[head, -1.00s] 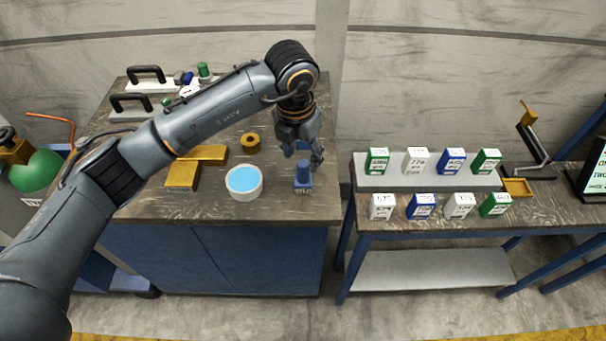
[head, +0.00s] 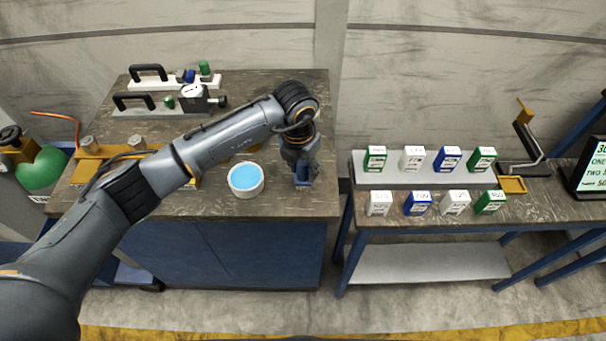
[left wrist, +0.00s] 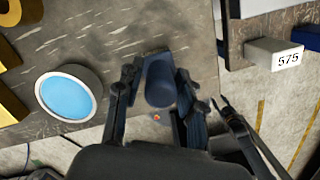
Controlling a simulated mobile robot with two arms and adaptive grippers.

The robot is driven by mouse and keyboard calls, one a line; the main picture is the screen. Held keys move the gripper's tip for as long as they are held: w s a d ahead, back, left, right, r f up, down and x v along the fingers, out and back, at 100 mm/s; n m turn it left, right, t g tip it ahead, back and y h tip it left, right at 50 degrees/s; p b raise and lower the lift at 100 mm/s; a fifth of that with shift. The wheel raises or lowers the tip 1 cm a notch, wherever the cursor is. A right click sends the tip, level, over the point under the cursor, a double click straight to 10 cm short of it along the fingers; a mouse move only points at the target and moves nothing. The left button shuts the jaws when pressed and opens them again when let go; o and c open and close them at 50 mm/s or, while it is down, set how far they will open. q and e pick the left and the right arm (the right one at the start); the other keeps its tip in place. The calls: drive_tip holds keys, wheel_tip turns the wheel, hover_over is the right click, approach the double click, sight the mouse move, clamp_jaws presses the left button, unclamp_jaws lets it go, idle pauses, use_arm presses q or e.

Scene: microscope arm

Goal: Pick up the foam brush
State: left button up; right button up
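In the head view the blue piece (head: 303,176) is partly hidden by my left gripper (head: 302,174). My left gripper comes down over it from above. In the left wrist view the fingers of the left gripper (left wrist: 158,80) stand on either side of the blue piece, with narrow gaps. They look open, around it rather than clamped on it. My right gripper is not in view.
A white round dish with light blue contents (head: 245,180) stands just left of the gripper. Yellow blocks and a gauge fixture (head: 194,97) lie farther left and back. A second table on the right holds several small labelled boxes (head: 417,203). A gap separates the tables.

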use_arm(q)
clamp_jaws()
drive_tip(key=shift+r, duration=0.2)
drive_tip(key=shift+w+r, duration=0.1)
drive_tip(key=shift+r, duration=0.55)
drive_tip(key=s+a+r+b, duration=0.5)
drive_tip(key=s+a+r, duration=0.2)
drive_tip(key=a+r, duration=0.4)
drive_tip(key=shift+a+r+b, duration=0.25)
drive_tip(key=shift+a+b, duration=0.15)
drive_tip(key=shift+a, duration=0.2)
